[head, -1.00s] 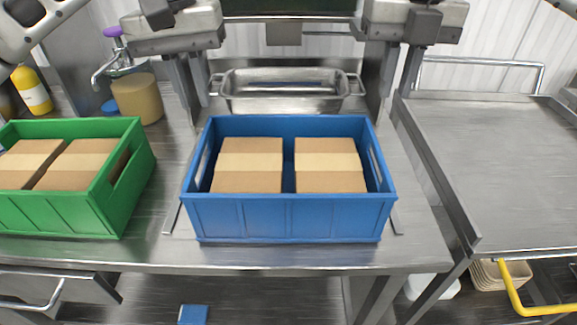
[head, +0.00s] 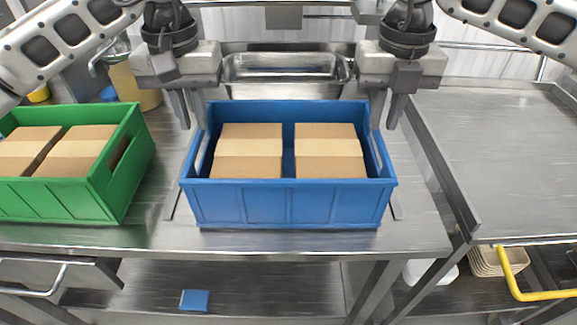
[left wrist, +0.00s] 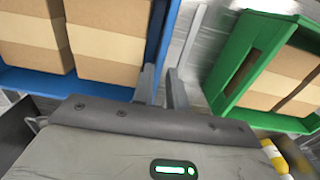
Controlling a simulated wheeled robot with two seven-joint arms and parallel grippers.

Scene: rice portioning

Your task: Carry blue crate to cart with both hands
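The blue crate (head: 290,205) stands upright on the steel table, with two tan cartons (head: 249,150) (head: 328,150) inside. Each side wall has a hand slot. My left gripper (head: 188,108) is open and points down by the crate's left wall near its back corner. In the left wrist view its fingers (left wrist: 163,88) are apart near the blue wall (left wrist: 163,40). My right gripper (head: 386,110) is open and points down at the right wall near the back corner. I cannot tell whether either touches the crate. A grey steel top (head: 510,150) at the right may be the cart.
A green crate (head: 60,200) with cartons stands close on the left and also shows in the left wrist view (left wrist: 235,75). A steel pan (head: 288,75) sits behind the blue crate. A yellow handle (head: 515,280) is at lower right. The right-hand top is clear.

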